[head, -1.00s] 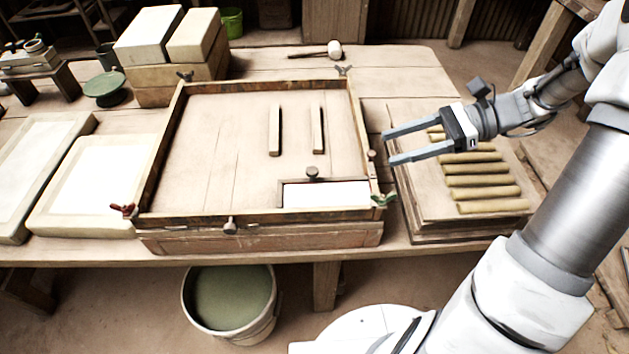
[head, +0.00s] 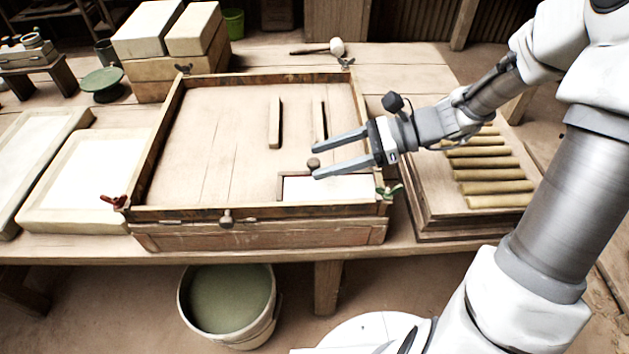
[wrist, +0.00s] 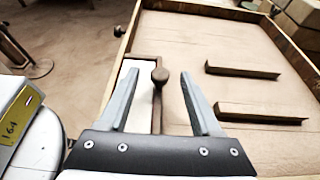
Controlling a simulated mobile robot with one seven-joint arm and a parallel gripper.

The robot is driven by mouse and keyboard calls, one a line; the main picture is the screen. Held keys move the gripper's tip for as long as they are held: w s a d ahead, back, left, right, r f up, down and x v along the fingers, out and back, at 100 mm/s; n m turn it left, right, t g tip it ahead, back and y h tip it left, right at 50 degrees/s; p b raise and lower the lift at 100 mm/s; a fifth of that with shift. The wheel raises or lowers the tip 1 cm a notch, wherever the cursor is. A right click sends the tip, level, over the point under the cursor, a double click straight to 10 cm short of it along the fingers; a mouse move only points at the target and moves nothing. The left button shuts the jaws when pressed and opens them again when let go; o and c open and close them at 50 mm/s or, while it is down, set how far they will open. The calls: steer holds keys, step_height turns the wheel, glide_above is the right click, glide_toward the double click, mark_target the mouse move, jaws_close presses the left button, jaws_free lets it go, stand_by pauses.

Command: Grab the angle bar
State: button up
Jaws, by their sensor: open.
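The angle bar (head: 280,188) is a thin brown L-shaped bar with a round dark knob (head: 313,163). It lies in the front right corner of the wooden frame, along two sides of a white slab (head: 330,189). My gripper (head: 316,160) is open and empty over that corner, its fingers pointing left. In the wrist view the angle bar (wrist: 157,118) runs between my two fingers, with the knob between the fingertips (wrist: 159,74). I see no contact; the exact height of the fingers above the knob is hard to tell.
Two loose wooden strips (head: 275,123) lie inside the frame (head: 160,140), behind my gripper. A board with several tan rolls (head: 490,173) is at the right. A green clamp (head: 390,192) sits at the frame's front right corner. The frame's left floor is clear.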

steer(key=x, duration=0.2)
steer(key=shift+a+f, duration=0.15)
steer(key=shift+a, duration=0.2)
steer(key=shift+c, duration=0.2)
jaws_close()
stand_by(0.9)
